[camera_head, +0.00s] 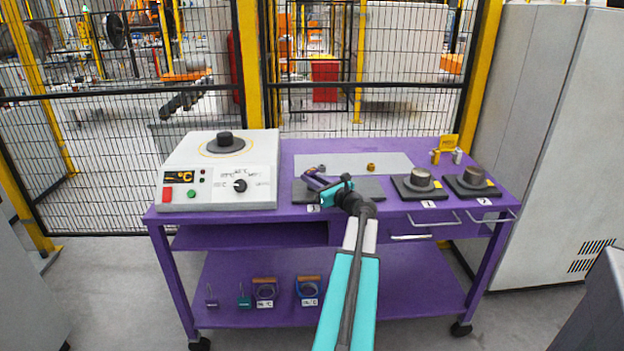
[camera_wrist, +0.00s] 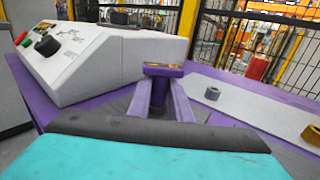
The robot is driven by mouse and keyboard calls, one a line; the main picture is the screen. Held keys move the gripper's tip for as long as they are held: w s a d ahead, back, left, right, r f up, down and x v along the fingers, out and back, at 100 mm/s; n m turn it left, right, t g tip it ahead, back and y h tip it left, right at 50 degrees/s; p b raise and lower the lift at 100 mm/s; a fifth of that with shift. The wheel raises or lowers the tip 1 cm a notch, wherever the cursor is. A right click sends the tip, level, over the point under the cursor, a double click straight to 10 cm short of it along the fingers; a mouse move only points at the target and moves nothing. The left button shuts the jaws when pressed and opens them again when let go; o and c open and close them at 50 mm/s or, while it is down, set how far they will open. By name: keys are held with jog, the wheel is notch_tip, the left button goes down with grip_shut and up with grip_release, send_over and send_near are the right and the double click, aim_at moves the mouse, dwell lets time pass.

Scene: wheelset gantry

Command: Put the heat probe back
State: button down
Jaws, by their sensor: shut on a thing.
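My gripper (camera_head: 322,187) is above the left dark pad of the purple cart, just right of the white heater box. It is shut on a small purple piece with a dark end, which I take to be the heat probe (camera_head: 315,178). In the wrist view my gripper (camera_wrist: 160,102) has its two fingers on either side of the probe (camera_wrist: 162,71), whose top is dark purple with an orange-brown mark. The dark pad (camera_head: 372,190) is partly hidden by my arm. I cannot tell whether the probe touches it.
The white heater box (camera_head: 205,190) stands left on the purple cart (camera_head: 440,148). Two dark blocks with round tops (camera_head: 421,180) (camera_head: 474,178) stand right. A grey strip (camera_head: 345,162) carries small rings behind. The lower shelf (camera_head: 390,290) holds several small items. A mesh fence stands behind.

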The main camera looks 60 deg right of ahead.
jog(key=c, duration=1.6)
grip_release()
jog(key=shift+f, duration=0.1)
jog(key=v, duration=1.2)
